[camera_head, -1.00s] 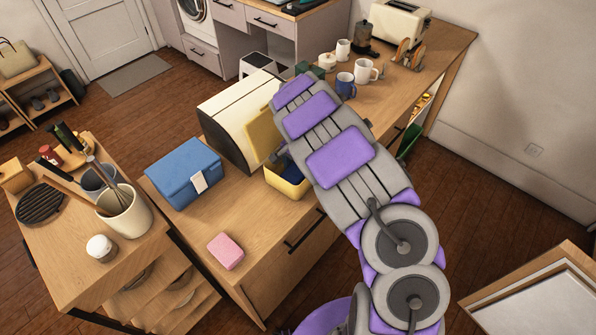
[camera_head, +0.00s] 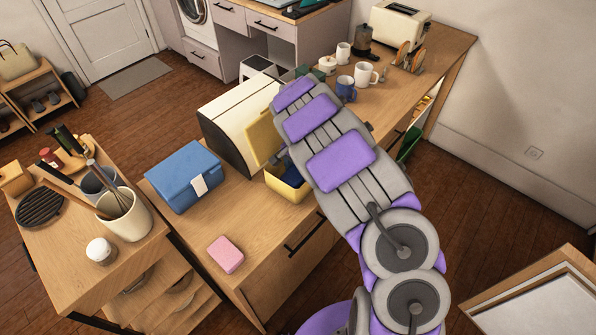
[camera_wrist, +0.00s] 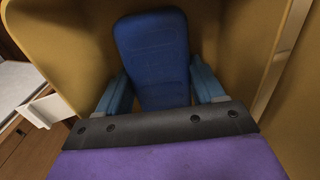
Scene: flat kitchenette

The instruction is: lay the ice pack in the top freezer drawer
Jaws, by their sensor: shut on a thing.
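The ice pack (camera_wrist: 152,62) is a dark blue, rounded slab in the wrist view. My gripper (camera_wrist: 160,86) is shut on it, with a blue finger on either side. The pack is within the yellow walls of an open lunch box (camera_wrist: 222,45). In the head view, the yellow lunch box (camera_head: 288,190) stands on the wooden counter with its lid (camera_head: 262,137) raised, and some blue shows inside. My arm hides the gripper in that view. I cannot make out a freezer drawer in either view.
A cream bread bin (camera_head: 238,105) stands behind the lunch box. A closed blue box (camera_head: 183,172) and a pink box (camera_head: 226,253) are on the counter's near part. Mugs (camera_head: 365,73) and a toaster (camera_head: 400,20) stand farther back. A utensil crock (camera_head: 125,215) is on the left unit.

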